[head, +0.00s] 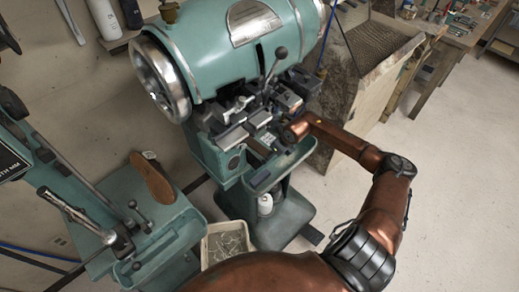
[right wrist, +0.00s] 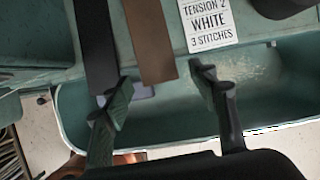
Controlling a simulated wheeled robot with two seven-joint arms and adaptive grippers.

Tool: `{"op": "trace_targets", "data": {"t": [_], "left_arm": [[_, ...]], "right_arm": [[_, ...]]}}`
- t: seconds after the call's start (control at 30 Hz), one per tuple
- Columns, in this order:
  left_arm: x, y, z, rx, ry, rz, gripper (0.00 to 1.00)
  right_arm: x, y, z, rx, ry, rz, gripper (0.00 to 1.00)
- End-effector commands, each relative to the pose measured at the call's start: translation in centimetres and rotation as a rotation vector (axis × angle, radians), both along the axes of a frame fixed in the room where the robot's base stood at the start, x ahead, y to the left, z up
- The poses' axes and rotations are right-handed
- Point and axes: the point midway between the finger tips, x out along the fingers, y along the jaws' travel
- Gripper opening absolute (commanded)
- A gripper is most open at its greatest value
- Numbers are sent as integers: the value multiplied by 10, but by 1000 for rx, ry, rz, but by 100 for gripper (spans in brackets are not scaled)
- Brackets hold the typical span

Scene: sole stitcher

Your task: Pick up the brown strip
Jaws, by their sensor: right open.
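The brown strip (right wrist: 150,38) lies flat on the green machine surface in the right wrist view, running down from the top edge. A black strip (right wrist: 95,45) lies to its left and a white card (right wrist: 209,22) with printed text to its right. My right gripper (right wrist: 161,82) is open and empty, with its fingers on either side of the brown strip's near end. Contact with the strip cannot be told. In the head view my copper right arm reaches the stitching machine (head: 240,40), where the strip is too small to make out. My left gripper is not in view.
A green trough (right wrist: 265,90) lies under the right finger. In the head view, a green stand (head: 115,205) at left carries a brown sole (head: 152,180). A bin (head: 226,240) stands on the floor beside the machine. Open floor lies at right.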

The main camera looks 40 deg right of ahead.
Motion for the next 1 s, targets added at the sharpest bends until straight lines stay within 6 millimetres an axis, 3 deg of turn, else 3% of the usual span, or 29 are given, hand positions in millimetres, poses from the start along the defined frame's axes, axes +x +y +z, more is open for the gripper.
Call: {"op": "trace_targets", "data": {"t": [0.2, 0.8, 1.0], "left_arm": [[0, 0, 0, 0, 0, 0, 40], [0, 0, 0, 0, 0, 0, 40], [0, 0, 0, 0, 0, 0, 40]], "right_arm": [[0, 0, 0, 0, 0, 0, 52], [0, 0, 0, 0, 0, 0, 11], [0, 0, 0, 0, 0, 0, 9]]}}
